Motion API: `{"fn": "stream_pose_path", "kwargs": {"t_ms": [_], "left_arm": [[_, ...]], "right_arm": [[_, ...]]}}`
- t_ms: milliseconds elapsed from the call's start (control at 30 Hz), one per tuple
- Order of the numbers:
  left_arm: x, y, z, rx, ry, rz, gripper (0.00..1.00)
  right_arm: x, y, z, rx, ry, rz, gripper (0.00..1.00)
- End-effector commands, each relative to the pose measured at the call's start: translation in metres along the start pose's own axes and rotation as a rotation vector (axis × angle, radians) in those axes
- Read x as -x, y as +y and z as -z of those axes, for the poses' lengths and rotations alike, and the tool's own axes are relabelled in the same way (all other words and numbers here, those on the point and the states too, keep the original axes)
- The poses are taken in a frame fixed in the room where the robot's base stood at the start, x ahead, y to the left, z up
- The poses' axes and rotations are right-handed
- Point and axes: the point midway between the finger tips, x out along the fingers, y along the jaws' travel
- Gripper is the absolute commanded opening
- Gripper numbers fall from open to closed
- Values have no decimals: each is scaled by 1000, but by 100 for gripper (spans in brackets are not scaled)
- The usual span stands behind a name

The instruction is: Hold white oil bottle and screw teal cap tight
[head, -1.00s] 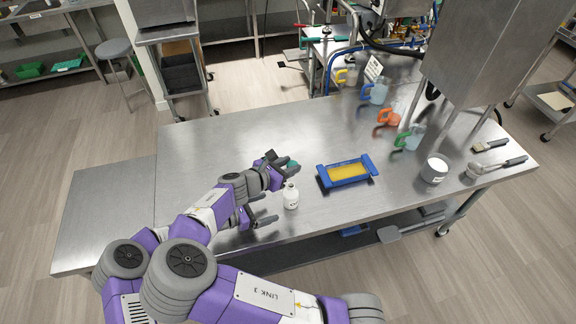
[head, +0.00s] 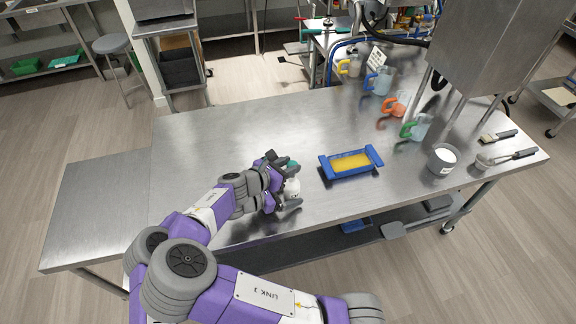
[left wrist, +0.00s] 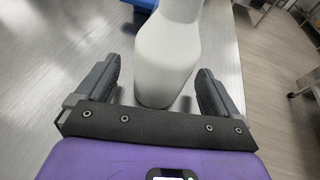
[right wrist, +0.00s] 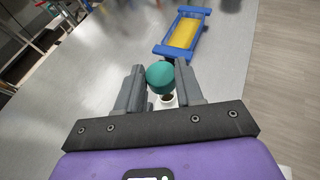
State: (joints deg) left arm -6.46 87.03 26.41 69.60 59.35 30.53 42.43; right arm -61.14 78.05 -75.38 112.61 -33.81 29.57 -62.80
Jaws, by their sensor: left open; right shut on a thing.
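The white oil bottle (head: 292,188) stands upright near the front edge of the steel table. My left gripper (head: 291,204) is open, with its fingers on either side of the bottle. In the left wrist view the bottle (left wrist: 168,62) stands between the open fingers, with gaps visible at both sides. My right gripper (right wrist: 160,74) is shut on the teal cap (right wrist: 160,77). The cap also shows in the head view (head: 293,164), just above the bottle. In the right wrist view the bottle's open mouth (right wrist: 167,101) shows beneath the cap, apart from it.
A blue-framed mold with a yellow inside (head: 351,162) lies right of the bottle. Several jugs, including one with an orange handle (head: 393,106), stand farther back. A pot of white stuff (head: 442,158) and brushes are at the right. The table's left part is clear.

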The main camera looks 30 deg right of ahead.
Motion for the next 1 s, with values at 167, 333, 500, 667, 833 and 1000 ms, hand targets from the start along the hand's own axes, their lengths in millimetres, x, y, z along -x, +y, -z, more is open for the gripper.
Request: {"fn": "stream_pose_path", "kwargs": {"t_ms": [167, 333, 500, 667, 833, 1000], "left_arm": [[-4, 0, -1, -1, -1, -1, 95], [-4, 0, -2, -1, -1, -1, 95], [-4, 0, -1, 0, -1, -1, 75], [-3, 0, -1, 0, -1, -1, 50], [-3, 0, -1, 0, 0, 0, 25], [-3, 0, -1, 0, 0, 0, 36]], "right_arm": [[-1, 0, 3, 0, 0, 0, 0], [-1, 0, 3, 0, 0, 0, 0], [-1, 0, 3, 0, 0, 0, 0], [-1, 0, 3, 0, 0, 0, 0], [-1, 0, 3, 0, 0, 0, 0], [-1, 0, 3, 0, 0, 0, 0]]}}
